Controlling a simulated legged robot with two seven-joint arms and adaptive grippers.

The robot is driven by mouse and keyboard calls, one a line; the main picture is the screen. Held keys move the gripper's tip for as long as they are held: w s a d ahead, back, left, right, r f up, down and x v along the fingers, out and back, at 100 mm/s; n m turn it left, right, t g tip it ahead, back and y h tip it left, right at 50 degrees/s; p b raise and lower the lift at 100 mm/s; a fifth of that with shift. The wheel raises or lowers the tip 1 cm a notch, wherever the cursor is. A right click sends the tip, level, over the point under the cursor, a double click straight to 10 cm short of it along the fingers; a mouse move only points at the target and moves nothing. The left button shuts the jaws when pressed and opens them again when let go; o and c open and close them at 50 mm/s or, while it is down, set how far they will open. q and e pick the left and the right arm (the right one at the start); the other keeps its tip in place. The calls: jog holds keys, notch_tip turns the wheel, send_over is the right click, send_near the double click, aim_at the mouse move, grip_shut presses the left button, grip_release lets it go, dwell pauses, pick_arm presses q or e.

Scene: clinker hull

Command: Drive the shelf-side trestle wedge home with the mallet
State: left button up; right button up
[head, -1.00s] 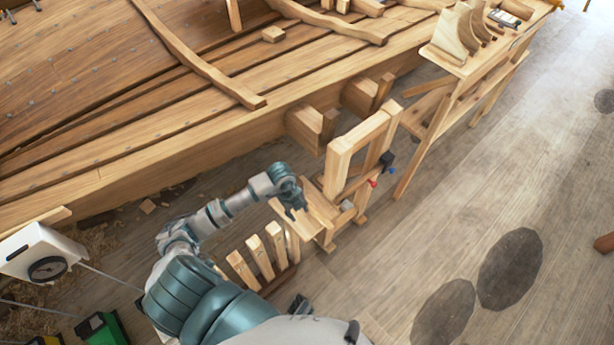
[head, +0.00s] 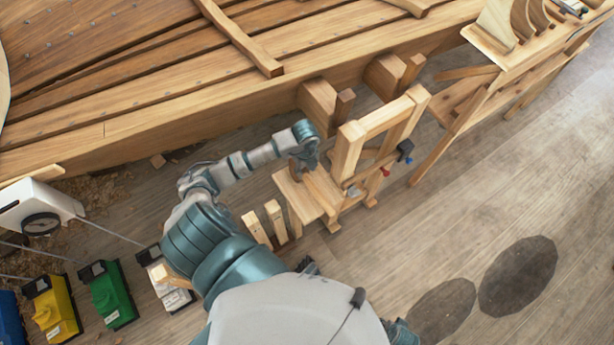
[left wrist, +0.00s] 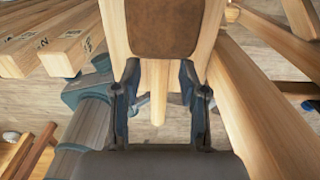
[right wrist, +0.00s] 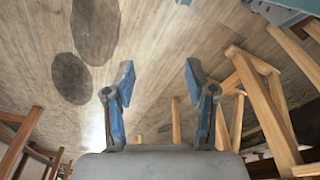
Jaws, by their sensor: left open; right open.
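Two wooden wedges stand against the hull's support blocks in the head view: one nearer the shelf (head: 411,73) and one to its left (head: 344,106). My left gripper (head: 304,166) is open above a small wooden bench (head: 320,190), below the hull's edge. In the left wrist view its open fingers (left wrist: 160,100) are on either side of a pale wooden bar (left wrist: 155,88). My right gripper (right wrist: 160,90) is open and empty over the floor.
A wooden frame (head: 350,150) with clamps rises right of the bench. The shelf stand (head: 485,50) with curved moulds is at upper right. Coloured boxes (head: 112,295) stand at lower left. The floor at right (head: 480,200) is clear.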

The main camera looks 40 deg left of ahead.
aim_at(308, 178)
pick_arm(q)
jog(key=shift+s+d+f+b, duration=0.1)
jog(key=shift+d+f+b, duration=0.8)
jog(key=shift+f+b, duration=0.05)
jog(key=f+b, duration=0.1)
jog(key=a+f+b, duration=0.1)
jog(key=f, duration=0.1)
jog(key=shift+a+f, duration=0.1)
jog(key=shift+a, duration=0.1)
jog(key=shift+d+f, duration=0.25)
jog(key=shift+f, duration=0.1)
jog(key=shift+d+b, duration=0.3)
pick_arm(e)
notch_tip(308, 178, up, 12)
jog(key=d+t, duration=0.1)
jog(key=shift+w+d+r, duration=0.15)
jog(key=shift+d+r, duration=0.05)
jog(key=shift+r, duration=0.05)
pick_arm(q)
jog(key=shift+a, duration=0.1)
pick_arm(e)
jog(key=shift+a, duration=0.1)
pick_arm(q)
jog(key=shift+a+f, duration=0.15)
jog(key=shift+a, duration=0.2)
grip_shut()
jog(key=shift+d, duration=0.1)
pick_arm(e)
jog(key=shift+a+r, duration=0.1)
jog(key=shift+a, duration=0.25)
